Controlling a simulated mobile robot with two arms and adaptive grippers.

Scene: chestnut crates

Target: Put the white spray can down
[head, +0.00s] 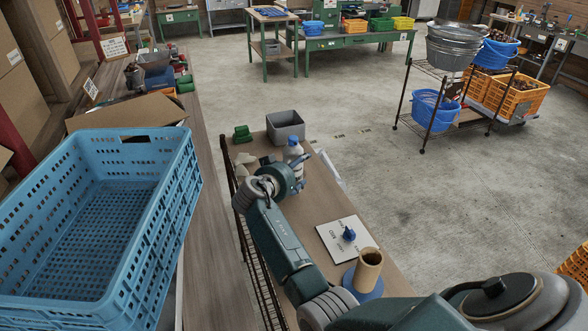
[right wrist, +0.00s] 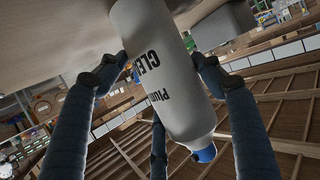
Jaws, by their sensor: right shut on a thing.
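The white spray can (head: 292,152) has a blue cap and stands about upright at the narrow wooden table (head: 318,199). My right gripper (head: 284,178) is shut around its body, its hand partly hiding the can in the head view. In the right wrist view the can (right wrist: 165,75) shows dark lettering and its blue cap at the bottom of the picture, with fingers of my right gripper (right wrist: 160,66) on both sides. The can's base is out of that view, so I cannot tell whether it touches the tabletop. My left gripper is not in view.
A grey bin (head: 286,125) and a green item (head: 242,134) are beyond the can. A white card (head: 330,236) with a blue piece and a cardboard roll (head: 369,268) on a blue base are nearer. A large blue crate (head: 150,250) is at the left.

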